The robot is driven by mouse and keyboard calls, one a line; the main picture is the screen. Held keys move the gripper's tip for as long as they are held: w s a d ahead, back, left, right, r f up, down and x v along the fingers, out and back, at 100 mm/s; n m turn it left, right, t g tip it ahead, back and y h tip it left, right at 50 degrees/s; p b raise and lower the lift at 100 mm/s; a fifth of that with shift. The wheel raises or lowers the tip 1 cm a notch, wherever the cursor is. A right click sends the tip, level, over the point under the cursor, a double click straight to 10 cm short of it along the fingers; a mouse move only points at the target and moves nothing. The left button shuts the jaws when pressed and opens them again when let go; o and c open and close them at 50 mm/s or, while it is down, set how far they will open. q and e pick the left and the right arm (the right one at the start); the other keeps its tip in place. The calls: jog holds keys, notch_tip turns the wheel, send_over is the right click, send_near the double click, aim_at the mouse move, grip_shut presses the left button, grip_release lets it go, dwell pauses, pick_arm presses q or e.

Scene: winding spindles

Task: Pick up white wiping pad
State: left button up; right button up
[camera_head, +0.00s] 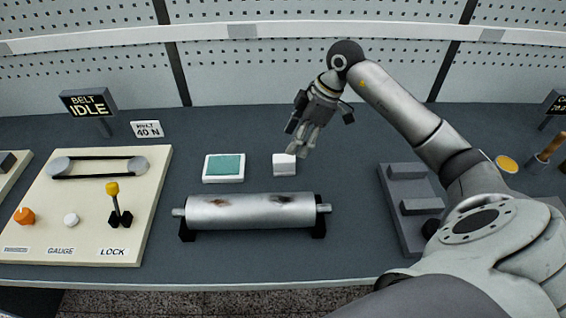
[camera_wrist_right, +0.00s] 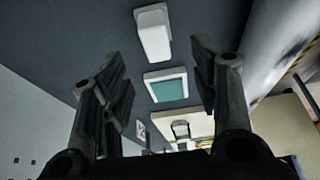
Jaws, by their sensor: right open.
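The white wiping pad (camera_head: 284,164) is a small white block on the dark bench, between the teal-topped tray and my right gripper. It also shows in the right wrist view (camera_wrist_right: 153,33), at the top between the fingers. My right gripper (camera_head: 299,150) hangs above and just right of the pad, fingers pointing down. In the right wrist view the gripper (camera_wrist_right: 155,85) has its fingers spread, with nothing between them. The pad appears apart from the fingers. My left gripper is in neither view.
A white tray with a teal pad (camera_head: 239,177) lies left of the wiping pad. A stained metal roller (camera_head: 250,211) rests on black supports in front. A cream belt panel (camera_head: 95,225) is at left, a grey fixture (camera_head: 392,222) at right.

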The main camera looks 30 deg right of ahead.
aim_at(285, 157)
jog(key=x, duration=0.3)
jog(key=shift+a+f, duration=0.1)
jog(key=shift+f, duration=0.05)
jog(key=shift+w+p+x, duration=0.1)
jog(key=shift+p+x, duration=0.35)
jog(key=shift+x, duration=0.9)
jog(key=shift+w+p+x, duration=0.15)
jog(key=shift+p+x, duration=0.3)
jog(key=shift+x, duration=0.9)
jog(key=shift+d, duration=0.2)
jog(key=c, duration=1.1)
